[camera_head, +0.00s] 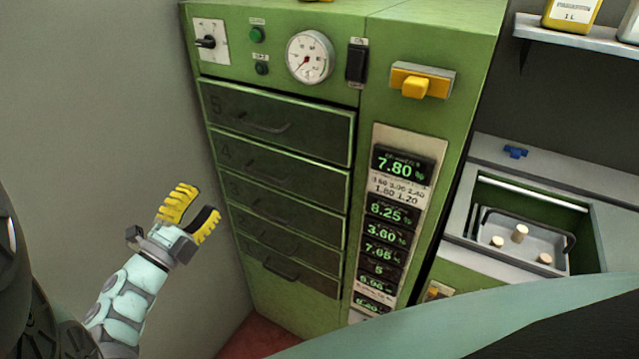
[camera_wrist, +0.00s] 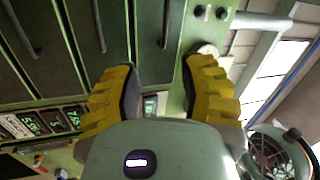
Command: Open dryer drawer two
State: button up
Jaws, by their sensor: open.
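The green dryer cabinet (camera_head: 405,120) has a stack of dark green drawers with bar handles. Labels 5, 4 and 3 run downward from the top. Drawer two (camera_head: 305,252), the fourth down by that order, looks closed; its own number is not legible. My gripper (camera_head: 202,199) has yellow padded fingers, is open and empty, and appears left of the middle drawers in the head view.
A gauge (camera_head: 310,57), a knob (camera_head: 206,42) and buttons sit above the drawers. A display panel (camera_head: 385,225) and a yellow latch (camera_head: 421,86) are to their right. A basin with a tray (camera_head: 548,262) of cork stoppers stands further right. A grey wall (camera_head: 110,110) borders the left.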

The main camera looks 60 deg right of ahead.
aim_at(272, 246)
jog(key=w+d+f+m+g+y+b, duration=0.1)
jog(key=d+f+m+y+b, duration=0.15)
jog(key=f+b, duration=0.9)
jog(key=d+f+m+g+y+b, duration=0.1)
jog(key=f+y+b, duration=0.3)
jog(key=f, duration=1.4)
jog(key=shift+h, duration=0.55)
jog(key=b+x, duration=0.2)
jog(key=x, duration=0.3)
jog(key=b+x, duration=0.2)
jog(key=x, duration=0.3)
jog(key=w+b+x, duration=0.1)
jog(key=b+x, duration=0.1)
jog(key=x, duration=0.3)
jog(key=shift+w, duration=0.1)
jog(key=shift+o, duration=0.4)
jog(key=shift+t, duration=0.4)
grip_shut()
